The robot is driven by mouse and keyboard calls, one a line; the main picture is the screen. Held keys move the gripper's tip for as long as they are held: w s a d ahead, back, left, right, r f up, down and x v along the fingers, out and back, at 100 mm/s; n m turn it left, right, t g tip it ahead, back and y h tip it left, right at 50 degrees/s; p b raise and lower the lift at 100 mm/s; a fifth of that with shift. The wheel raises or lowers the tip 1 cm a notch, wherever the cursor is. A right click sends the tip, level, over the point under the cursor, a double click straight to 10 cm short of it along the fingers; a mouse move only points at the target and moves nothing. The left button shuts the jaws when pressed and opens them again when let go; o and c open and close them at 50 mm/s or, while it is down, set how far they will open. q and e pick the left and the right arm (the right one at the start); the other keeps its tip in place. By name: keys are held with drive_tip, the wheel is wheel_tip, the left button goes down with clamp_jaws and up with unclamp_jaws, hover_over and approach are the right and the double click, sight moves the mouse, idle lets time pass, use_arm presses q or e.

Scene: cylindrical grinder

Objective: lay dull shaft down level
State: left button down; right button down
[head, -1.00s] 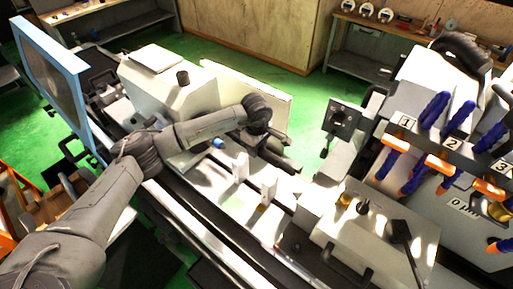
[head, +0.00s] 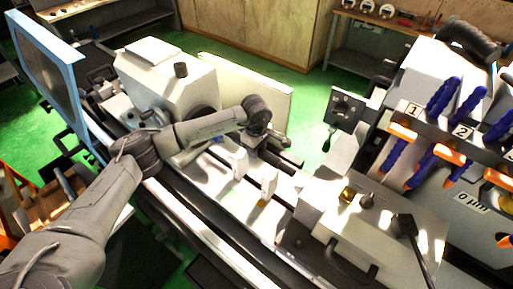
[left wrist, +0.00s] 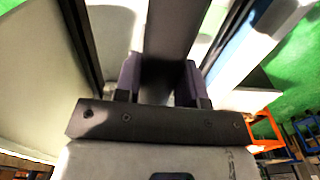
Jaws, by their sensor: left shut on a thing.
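My left gripper (left wrist: 160,82) is shut on a dark grey shaft (left wrist: 172,35), with one finger on each side of it in the left wrist view. The shaft runs from between the fingers to the top edge of that view; its far end is out of view. In the head view my left gripper (head: 256,142) is over the white machine bed, beside the white headstock housing (head: 165,85). There the dark shaft cannot be told clearly from the gripper and the dark parts behind it. My right gripper is not in view.
Two small white upright blocks (head: 268,182) stand on the bed below the gripper. A white box with a handle (head: 375,225) is to the right. A panel with numbered labels and blue-orange hoses (head: 440,98) stands at the far right. A blue-framed screen (head: 48,75) is at the left.

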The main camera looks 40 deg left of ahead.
use_arm(q)
drive_tip(key=shift+w+f+b, duration=0.1)
drive_tip(key=shift+f+b, duration=0.8)
drive_tip(key=shift+f, duration=0.2)
drive_tip(key=shift+f+b, duration=1.75)
drive_tip(key=shift+f, duration=0.55)
